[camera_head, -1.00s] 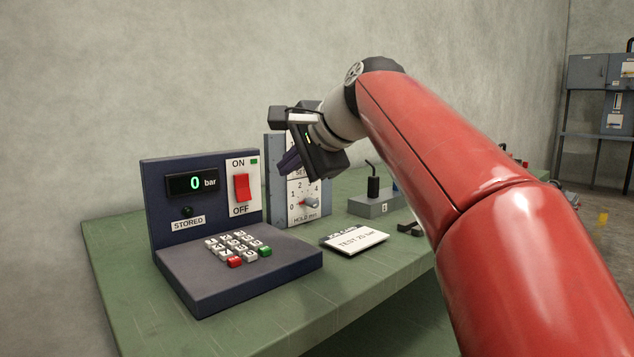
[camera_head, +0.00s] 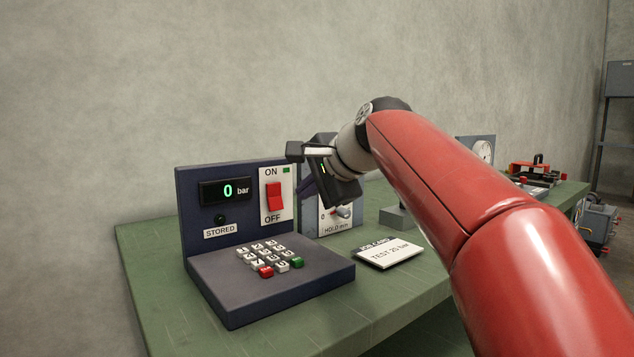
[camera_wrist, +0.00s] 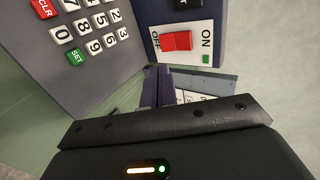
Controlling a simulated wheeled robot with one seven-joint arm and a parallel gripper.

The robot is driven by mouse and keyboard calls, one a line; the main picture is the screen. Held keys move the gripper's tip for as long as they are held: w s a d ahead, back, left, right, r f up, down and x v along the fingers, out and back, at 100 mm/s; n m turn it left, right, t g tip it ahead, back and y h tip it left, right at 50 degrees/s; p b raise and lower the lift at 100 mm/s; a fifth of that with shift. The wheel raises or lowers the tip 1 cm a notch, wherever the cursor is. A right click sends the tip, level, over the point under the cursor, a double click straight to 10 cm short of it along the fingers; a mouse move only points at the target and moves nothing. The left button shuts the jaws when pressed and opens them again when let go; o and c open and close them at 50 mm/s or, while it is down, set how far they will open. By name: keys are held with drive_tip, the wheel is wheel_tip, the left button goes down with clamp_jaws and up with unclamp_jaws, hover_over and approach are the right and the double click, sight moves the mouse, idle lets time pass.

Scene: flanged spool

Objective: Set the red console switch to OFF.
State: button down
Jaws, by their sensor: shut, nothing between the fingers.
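The red rocker switch (camera_head: 274,197) sits on a white plate on the console's upright panel, with ON above it and OFF below. It also shows in the wrist view (camera_wrist: 177,41). I cannot tell for sure which side is pressed in. A small green square is beside ON. My gripper (camera_head: 304,187) is just right of the switch plate, with its dark fingers shut and empty, apart from the switch. In the wrist view the fingers (camera_wrist: 158,88) point toward the panel, below the switch in the picture. The console's display (camera_head: 227,190) reads 0 bar.
The console's keypad (camera_head: 268,255) juts out below the panel. A dial unit (camera_head: 341,224) stands close behind my gripper, partly hidden. A job card (camera_head: 388,253) reading TEST 20 bar lies on the green bench (camera_head: 160,295). A wall is behind.

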sight(279, 204)
drive_tip(key=x, duration=0.5)
drive_tip(key=r+x, duration=0.1)
drive_tip(key=x, duration=0.2)
drive_tip(key=shift+w+a, duration=0.1)
drive_tip(key=shift+w, duration=0.15)
drive_tip(key=shift+w+a+f+t+b, duration=0.1)
drive_tip(key=shift+f+t+b, duration=0.3)
drive_tip(key=shift+b, duration=0.45)
drive_tip(key=shift+r, duration=0.25)
drive_tip(key=shift+r+y+p, duration=0.3)
drive_tip(key=shift+r+p, duration=0.75)
drive_tip(key=shift+f, duration=0.25)
